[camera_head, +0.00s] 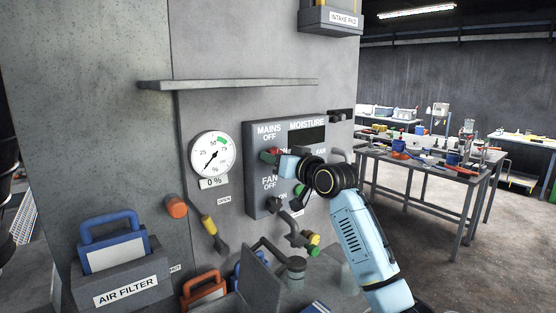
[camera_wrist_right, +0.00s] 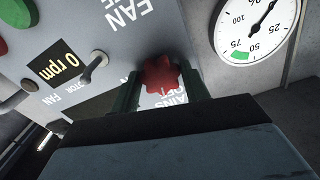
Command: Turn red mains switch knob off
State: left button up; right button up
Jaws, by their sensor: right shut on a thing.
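The red mains switch knob (camera_head: 268,156) is on the grey control panel (camera_head: 256,205), below the "MAINS OFF" label. My right gripper (camera_head: 284,161) reaches it from the right and is shut on it. In the right wrist view the red knob (camera_wrist_right: 161,76) sits between the two dark green fingers of the gripper (camera_wrist_right: 160,92). The view there is turned upside down, and the knob's pointing direction is hard to tell. My left gripper is not in view.
A round gauge (camera_head: 212,156) reading 0 % is left of the panel. A shelf (camera_head: 230,84) juts out above. An orange knob (camera_head: 176,206), a yellow-handled valve (camera_head: 211,228) and an air filter box (camera_head: 125,283) are at lower left. A cluttered workbench (camera_head: 430,165) stands at right.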

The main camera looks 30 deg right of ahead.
jog(key=shift+n, duration=1.1)
jog(key=o, duration=0.9)
jog(key=shift+o, duration=0.2)
jog(key=s+d+b, duration=0.1)
jog(key=s+b, duration=0.2)
jog(key=s, duration=1)
jog(key=shift+s, duration=0.2)
